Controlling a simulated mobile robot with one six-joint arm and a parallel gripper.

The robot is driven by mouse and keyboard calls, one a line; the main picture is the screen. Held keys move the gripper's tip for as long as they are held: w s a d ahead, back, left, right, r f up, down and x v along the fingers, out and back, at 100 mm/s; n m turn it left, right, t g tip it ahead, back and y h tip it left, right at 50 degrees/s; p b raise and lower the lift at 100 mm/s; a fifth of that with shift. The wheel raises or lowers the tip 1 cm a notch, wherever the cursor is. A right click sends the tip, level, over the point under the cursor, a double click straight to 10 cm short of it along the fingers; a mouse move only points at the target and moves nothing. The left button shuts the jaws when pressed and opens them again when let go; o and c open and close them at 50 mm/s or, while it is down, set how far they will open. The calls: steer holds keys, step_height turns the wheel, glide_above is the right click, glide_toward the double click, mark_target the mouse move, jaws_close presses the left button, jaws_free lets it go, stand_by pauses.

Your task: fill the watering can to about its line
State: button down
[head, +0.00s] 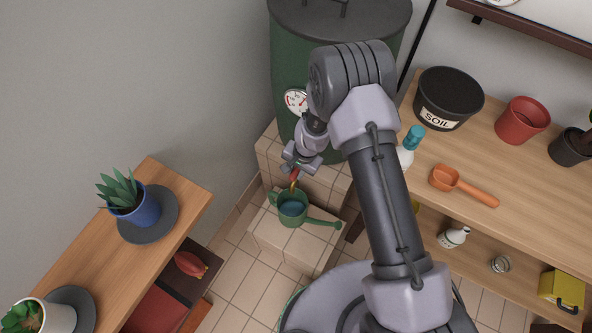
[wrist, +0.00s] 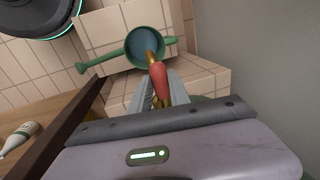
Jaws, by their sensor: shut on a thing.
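The green watering can (head: 284,219) stands upright on a tiled step (head: 268,238), its spout pointing right. It holds blue water (head: 292,208); I cannot make out a fill line. The can also shows in the wrist view (wrist: 133,53). A tap with a red lever (wrist: 159,76) and a brass spout (wrist: 149,57) hangs over the can's opening. In the head view the tap (head: 294,178) is partly hidden by my gripper (head: 301,164). My gripper (wrist: 158,92) is shut on the red lever. I cannot tell whether water is flowing.
A green barrel (head: 285,65) with a gauge (head: 296,102) stands behind the tap. At right, a wooden bench holds a soil pot (head: 448,98), a red pot (head: 522,121) and an orange scoop (head: 462,186). At left, a shelf holds potted plants (head: 136,201).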

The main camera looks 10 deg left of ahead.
steer(key=shift+r+g+p, duration=0.3)
steer(key=shift+r+p, duration=0.2)
steer(key=shift+p, duration=0.45)
steer(key=shift+w+r+g+y+p, duration=0.1)
steer(key=shift+w+g+y+p, duration=0.2)
steer(key=shift+p, duration=0.35)
steer(key=shift+s, duration=0.1)
steer(key=c, duration=1.2)
jaws_free()
steer(key=shift+c, duration=0.2)
steer(key=p+v, duration=0.5)
steer(key=v, duration=1.2)
